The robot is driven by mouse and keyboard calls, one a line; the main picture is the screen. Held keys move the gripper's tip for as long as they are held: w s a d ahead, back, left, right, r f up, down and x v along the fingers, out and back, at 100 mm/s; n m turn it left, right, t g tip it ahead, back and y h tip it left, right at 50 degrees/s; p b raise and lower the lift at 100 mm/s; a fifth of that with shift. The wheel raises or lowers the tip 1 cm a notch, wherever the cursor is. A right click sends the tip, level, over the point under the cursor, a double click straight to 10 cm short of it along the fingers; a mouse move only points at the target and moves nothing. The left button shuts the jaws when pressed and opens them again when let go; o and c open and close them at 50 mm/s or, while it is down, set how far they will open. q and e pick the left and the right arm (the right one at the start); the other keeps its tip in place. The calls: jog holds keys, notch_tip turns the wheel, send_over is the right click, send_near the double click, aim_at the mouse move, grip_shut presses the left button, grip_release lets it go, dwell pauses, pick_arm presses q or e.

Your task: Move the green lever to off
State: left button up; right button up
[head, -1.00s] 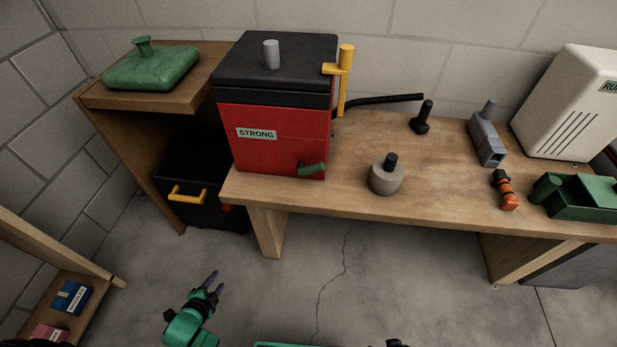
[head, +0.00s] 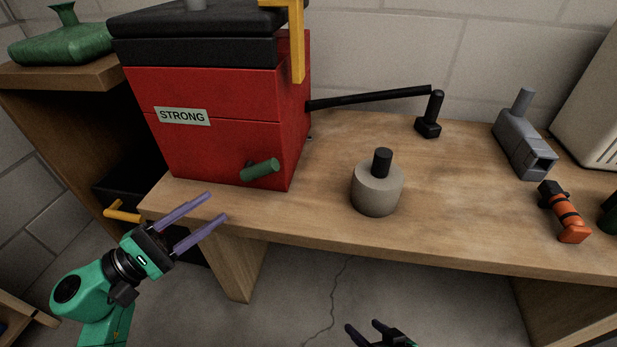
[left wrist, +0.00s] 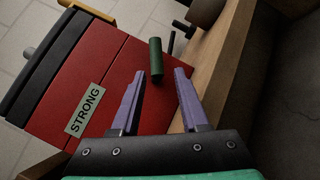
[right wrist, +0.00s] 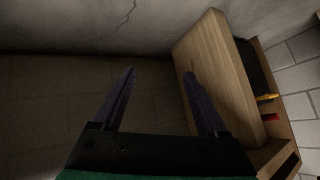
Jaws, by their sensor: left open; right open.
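The green lever (head: 260,169) sticks out from the lower right of the red front of the heater box (head: 215,143), which bears a STRONG label. It lies nearly sideways, its free end tilted slightly up to the right. My left gripper (head: 218,206) is open and empty, in front of the box and below and left of the lever. In the left wrist view the green lever (left wrist: 155,60) shows just beyond and between the two purple fingertips (left wrist: 158,73), not touching them. My right gripper (head: 363,328) is open and empty, low in front of the table; its fingers show in the right wrist view (right wrist: 160,72).
The wooden table (head: 310,225) carries a grey cylinder with a black knob (head: 377,188), a black handle piece (head: 430,115), a grey tool (head: 523,140) and an orange tool (head: 565,210). A yellow handle (head: 297,45) and black pipe (head: 370,98) project from the box's right side.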

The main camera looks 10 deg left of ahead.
aim_at(259, 172)
pick_arm(q)
jog(key=x, duration=0.4)
jog(key=p+x, duration=0.1)
jog(key=x, duration=0.3)
jog(key=r+p+x, duration=0.1)
jog(key=x, duration=0.3)
jog(key=shift+w+d, duration=0.1)
jog(key=shift+w, duration=0.05)
jog(key=shift+w+d, duration=0.3)
pick_arm(e)
jog(key=s+d+r+g+h, duration=0.2)
jog(key=d+r, duration=0.1)
jog(key=d, duration=0.1)
jog(key=shift+s+d+r+g, duration=0.15)
jog(key=shift+s+r+g, duration=0.1)
jog(key=shift+g, duration=0.15)
pick_arm(q)
jog(key=shift+c, duration=0.2)
grip_shut()
pick_arm(e)
jog(key=shift+f, duration=0.1)
